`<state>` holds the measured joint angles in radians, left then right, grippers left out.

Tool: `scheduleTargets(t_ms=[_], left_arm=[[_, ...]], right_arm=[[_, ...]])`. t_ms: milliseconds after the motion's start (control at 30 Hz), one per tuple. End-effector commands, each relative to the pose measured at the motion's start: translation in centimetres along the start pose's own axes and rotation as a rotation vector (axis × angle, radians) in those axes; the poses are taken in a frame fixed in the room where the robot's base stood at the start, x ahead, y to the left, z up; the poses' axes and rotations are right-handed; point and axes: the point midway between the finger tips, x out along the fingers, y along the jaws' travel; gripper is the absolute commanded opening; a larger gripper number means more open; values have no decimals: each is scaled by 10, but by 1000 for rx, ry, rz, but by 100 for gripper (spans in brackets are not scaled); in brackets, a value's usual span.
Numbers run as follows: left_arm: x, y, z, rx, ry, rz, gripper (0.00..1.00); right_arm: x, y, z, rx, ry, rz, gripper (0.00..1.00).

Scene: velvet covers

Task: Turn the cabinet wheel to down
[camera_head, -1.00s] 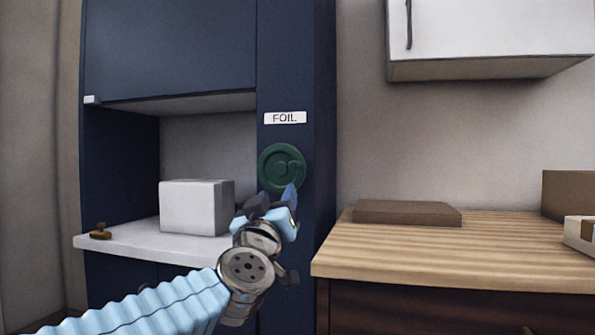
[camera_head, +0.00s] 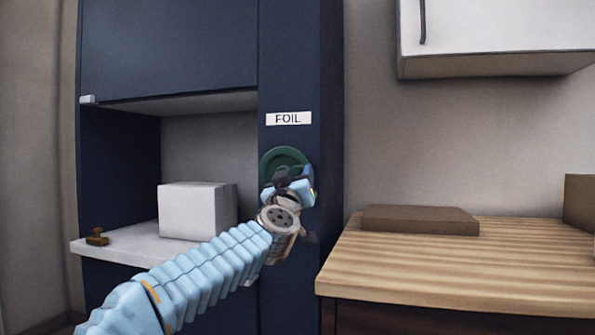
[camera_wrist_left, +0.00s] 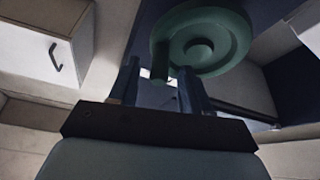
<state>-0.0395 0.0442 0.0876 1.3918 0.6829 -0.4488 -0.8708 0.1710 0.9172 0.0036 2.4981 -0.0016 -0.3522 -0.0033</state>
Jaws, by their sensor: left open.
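The green cabinet wheel (camera_head: 283,158) is on the front of the dark blue cabinet column, below a white label reading FOIL (camera_head: 289,118). My left gripper (camera_head: 287,176) is open right at the wheel and covers its lower part in the head view. In the left wrist view the wheel (camera_wrist_left: 212,22) shows a round face with a central hub and a raised part at its left rim. The two fingers (camera_wrist_left: 157,85) stand apart just by that left rim part; I cannot tell whether they touch it. My right gripper is not in view.
A white box (camera_head: 197,211) and a small brass object (camera_head: 97,237) are on the white shelf to the left. A wooden counter (camera_head: 450,262) with a flat brown box (camera_head: 419,220) is at the right. A white wall cupboard (camera_head: 495,35) hangs above it.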

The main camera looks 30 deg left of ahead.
Motion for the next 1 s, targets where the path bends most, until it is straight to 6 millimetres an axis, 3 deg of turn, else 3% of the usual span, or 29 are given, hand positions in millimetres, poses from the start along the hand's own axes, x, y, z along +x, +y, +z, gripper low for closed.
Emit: scheduleTargets(t_ms=[167,467,767,1000], left_arm=[[16,0,-1,1,1,-1,48],[18,-1,0,1,0,-1,48],[18,0,0,1,0,-1,2],[18,0,0,0,0,-1,0]], right_arm=[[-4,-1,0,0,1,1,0],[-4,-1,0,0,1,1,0],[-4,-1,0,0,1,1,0],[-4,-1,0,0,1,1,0]])
